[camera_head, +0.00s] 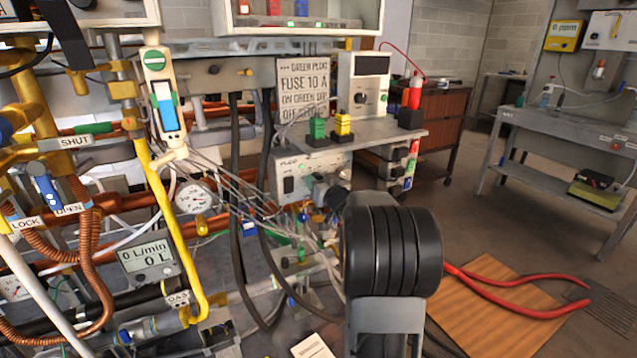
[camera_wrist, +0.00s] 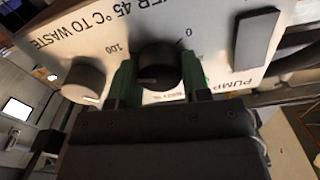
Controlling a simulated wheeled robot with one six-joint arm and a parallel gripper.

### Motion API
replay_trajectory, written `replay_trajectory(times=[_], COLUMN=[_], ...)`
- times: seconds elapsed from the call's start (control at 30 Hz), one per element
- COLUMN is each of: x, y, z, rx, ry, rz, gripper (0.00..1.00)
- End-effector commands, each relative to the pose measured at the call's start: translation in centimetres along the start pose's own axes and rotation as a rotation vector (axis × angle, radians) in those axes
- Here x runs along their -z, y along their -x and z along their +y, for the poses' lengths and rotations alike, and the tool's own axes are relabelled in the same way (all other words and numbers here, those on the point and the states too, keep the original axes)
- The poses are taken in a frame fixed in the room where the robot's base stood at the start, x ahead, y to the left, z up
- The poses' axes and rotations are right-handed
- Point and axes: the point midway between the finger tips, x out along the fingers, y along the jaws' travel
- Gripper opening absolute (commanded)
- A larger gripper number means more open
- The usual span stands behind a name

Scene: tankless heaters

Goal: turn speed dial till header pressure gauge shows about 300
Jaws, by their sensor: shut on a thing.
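A black dial (camera_wrist: 160,62) sits on the pale pump panel (camera_wrist: 220,50), with "0" and "100" printed near it in the wrist view. My gripper (camera_wrist: 159,80) is shut on this dial, one green fingertip on each side. In the head view the pump panel (camera_head: 297,186) is under the grey shelf, and my arm hides part of it and the dial. A round white gauge (camera_head: 194,197) is left of the panel among pipes. Its label and reading are too small to tell, so I cannot confirm it is the header pressure gauge.
A grey knob (camera_wrist: 84,82) is left of the dial and a black switch (camera_wrist: 256,38) is right of it. Black hoses (camera_head: 236,200) hang left of the panel. Green (camera_head: 317,130) and yellow (camera_head: 343,126) plugs stand on the shelf above.

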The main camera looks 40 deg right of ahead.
Motion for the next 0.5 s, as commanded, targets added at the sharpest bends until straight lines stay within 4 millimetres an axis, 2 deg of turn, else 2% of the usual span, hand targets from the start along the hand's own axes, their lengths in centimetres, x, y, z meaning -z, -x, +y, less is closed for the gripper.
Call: replay_trajectory(times=[0.27,0.5], x=[-0.09,-0.21], y=[0.01,0.00], z=[0.00,0.00], rx=[0.000,0.000], ry=[0.032,0.173], rz=[0.000,0.001], gripper=[0.20,0.20])
